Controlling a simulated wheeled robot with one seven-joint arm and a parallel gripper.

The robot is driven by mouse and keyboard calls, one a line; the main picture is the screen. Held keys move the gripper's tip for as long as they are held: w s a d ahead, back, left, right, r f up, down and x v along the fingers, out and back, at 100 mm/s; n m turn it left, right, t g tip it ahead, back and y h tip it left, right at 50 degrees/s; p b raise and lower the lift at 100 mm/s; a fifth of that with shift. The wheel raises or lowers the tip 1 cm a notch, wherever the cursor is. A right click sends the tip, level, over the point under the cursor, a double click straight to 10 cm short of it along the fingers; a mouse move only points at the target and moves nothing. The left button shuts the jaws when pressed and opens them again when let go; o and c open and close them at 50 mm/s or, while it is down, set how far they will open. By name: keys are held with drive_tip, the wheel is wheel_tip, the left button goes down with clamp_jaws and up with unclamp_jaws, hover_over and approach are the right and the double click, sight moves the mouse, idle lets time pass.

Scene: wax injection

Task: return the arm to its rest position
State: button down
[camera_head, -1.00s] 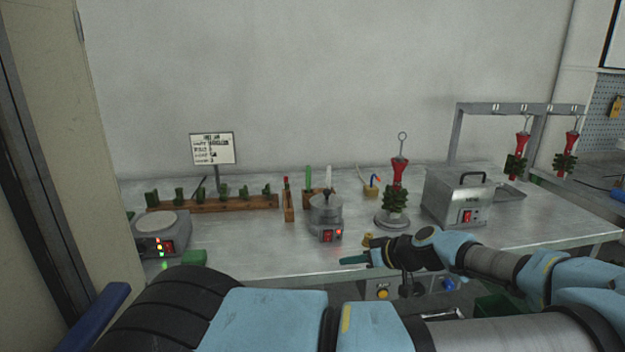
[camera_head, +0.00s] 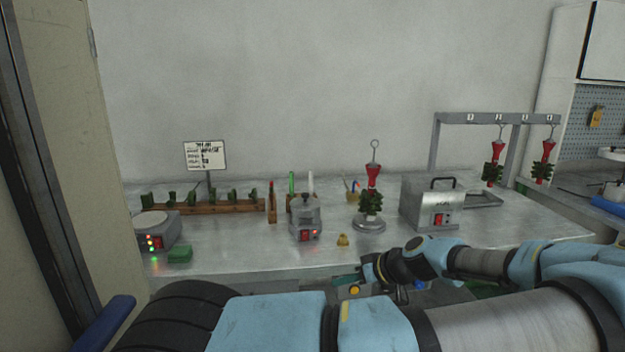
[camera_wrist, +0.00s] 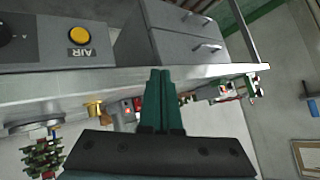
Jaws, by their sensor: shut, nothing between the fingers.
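My arm stretches across the lower right of the head view, in front of the table (camera_head: 240,258). My gripper (camera_head: 338,281) is at the table's front edge, below a small brass piece (camera_head: 343,240), and holds nothing. In the wrist view my gripper's green fingers (camera_wrist: 160,88) lie side by side, shut, with the table edge behind them.
A yellow AIR button (camera_wrist: 80,35) and drawers (camera_wrist: 185,40) are near my gripper.

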drive_tip(key=s+a+f+m+g+h, duration=0.15)
drive_tip(key=s+a+g+h, duration=0.25)
drive_tip(key=s+a+g, duration=0.4)
drive_tip(key=s+a+r+m+t+h, duration=0.1)
drive_tip(key=a+r+m+h, duration=0.1)
drive_tip(key=r, duration=0.6)
drive_tip(key=s+a+r+m+t+h, duration=0.2)
drive_tip(key=a+r+m, duration=0.1)
drive_tip(key=r, duration=0.5)
drive_tip(key=shift+a+r+m+t+h, duration=0.3)
drive_tip(key=shift+a+m+h, duration=0.1)
drive_tip(key=shift+a, duration=0.2)
